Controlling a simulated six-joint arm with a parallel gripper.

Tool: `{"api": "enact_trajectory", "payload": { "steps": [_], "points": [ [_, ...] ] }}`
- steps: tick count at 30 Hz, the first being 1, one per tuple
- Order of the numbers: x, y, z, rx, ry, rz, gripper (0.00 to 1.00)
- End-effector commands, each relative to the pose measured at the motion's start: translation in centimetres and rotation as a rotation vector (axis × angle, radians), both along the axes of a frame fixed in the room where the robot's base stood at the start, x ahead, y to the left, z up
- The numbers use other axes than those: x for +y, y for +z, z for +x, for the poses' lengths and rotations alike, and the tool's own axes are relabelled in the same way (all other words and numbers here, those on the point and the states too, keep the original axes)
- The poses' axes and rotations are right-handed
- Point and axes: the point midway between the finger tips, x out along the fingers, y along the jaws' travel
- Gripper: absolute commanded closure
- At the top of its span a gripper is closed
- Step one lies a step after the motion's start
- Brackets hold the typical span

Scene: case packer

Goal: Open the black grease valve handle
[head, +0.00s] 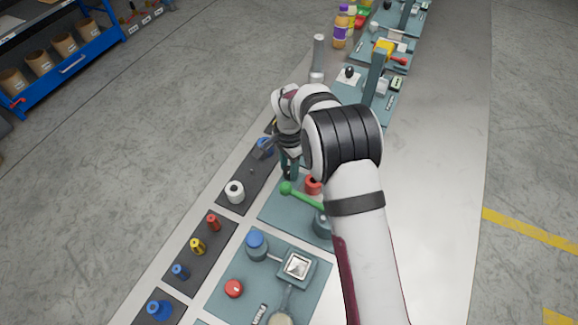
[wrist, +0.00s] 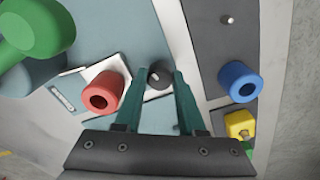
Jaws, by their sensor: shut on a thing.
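The black valve handle (wrist: 159,73) is a small dark round knob at the edge of the teal plate in the wrist view. My gripper (wrist: 160,78) has its two teal fingers on either side of it, shut on it. In the head view my gripper (head: 289,172) points down at the near panels, and the arm and fingers hide the black handle. How far the handle is turned cannot be told.
A red hollow cylinder (wrist: 102,94) stands close left of the fingers. A blue one (wrist: 239,82) and a yellow part (wrist: 239,125) are to the right. A green-knobbed lever (head: 300,194) stands close by.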

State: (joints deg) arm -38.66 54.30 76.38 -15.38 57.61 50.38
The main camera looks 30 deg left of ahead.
Motion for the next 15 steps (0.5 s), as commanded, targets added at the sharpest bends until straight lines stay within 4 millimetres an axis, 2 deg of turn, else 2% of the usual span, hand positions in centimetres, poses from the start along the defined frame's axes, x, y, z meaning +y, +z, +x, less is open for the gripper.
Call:
{"api": "enact_trajectory", "payload": {
  "steps": [6, 15],
  "points": [
    [0.01, 0.04, -0.02, 0.001, -0.153, 0.000, 1.00],
    [0.01, 0.04, -0.02, 0.001, -0.286, 0.000, 1.00]
  ]
}}
